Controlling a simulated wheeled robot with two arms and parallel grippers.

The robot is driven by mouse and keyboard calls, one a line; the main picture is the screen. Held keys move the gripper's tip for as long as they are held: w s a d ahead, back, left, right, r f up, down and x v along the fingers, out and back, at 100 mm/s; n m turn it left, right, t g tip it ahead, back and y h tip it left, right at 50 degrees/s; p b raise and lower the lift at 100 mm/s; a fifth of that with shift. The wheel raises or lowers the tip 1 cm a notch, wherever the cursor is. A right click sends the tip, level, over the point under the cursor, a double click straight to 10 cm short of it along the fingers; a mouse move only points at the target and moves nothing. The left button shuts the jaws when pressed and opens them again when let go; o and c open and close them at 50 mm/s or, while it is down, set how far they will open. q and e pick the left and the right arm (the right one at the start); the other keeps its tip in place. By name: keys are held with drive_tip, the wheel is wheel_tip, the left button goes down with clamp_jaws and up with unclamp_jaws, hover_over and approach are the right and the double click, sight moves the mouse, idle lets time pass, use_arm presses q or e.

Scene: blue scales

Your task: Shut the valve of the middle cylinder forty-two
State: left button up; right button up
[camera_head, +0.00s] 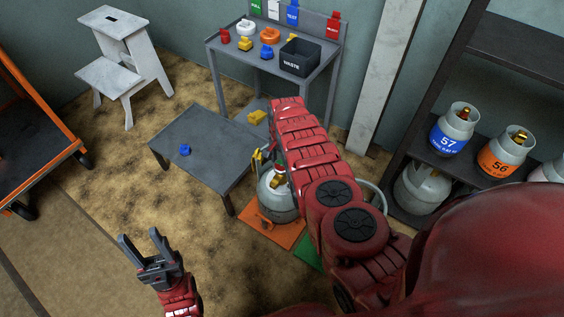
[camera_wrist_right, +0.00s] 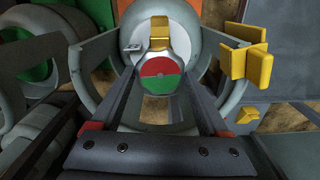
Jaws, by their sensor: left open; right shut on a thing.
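A grey gas cylinder (camera_head: 274,203) stands upright on an orange mat (camera_head: 262,228), partly covered by my right arm. No number is readable on it, so I cannot confirm it is forty-two. In the right wrist view, a round red-and-green valve knob (camera_wrist_right: 160,77) sits inside the cylinder's collar (camera_wrist_right: 85,75), with a brass fitting (camera_wrist_right: 160,33) beyond it. My right gripper (camera_wrist_right: 160,84) is shut on this knob, with one finger on each side. My left gripper (camera_head: 141,240) is open and empty, away from the cylinder at the lower left.
A low grey table (camera_head: 205,150) holding a blue piece (camera_head: 185,150) stands left of the cylinder. A yellow knob-like part (camera_wrist_right: 245,60) is beside the collar. A green mat (camera_head: 308,253) lies to the right. Cylinders 57 (camera_head: 452,134) and 56 (camera_head: 502,155) stand on a shelf.

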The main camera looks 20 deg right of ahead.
sight(282, 165)
drive_tip(key=shift+m, duration=0.5)
drive_tip(key=o, duration=1.2)
drive_tip(key=shift+o, duration=0.2)
wheel_tip(282, 165, up, 7)
drive_tip(key=p, duration=0.3)
drive_tip(key=shift+a+f+p, duration=0.1)
drive_tip(key=shift+p, duration=0.25)
wheel_tip(282, 165, up, 11)
drive_tip(key=p, duration=0.2)
drive_tip(key=shift+f+p, duration=0.2)
drive_tip(key=shift+p, duration=0.15)
drive_tip(key=shift+f, duration=0.1)
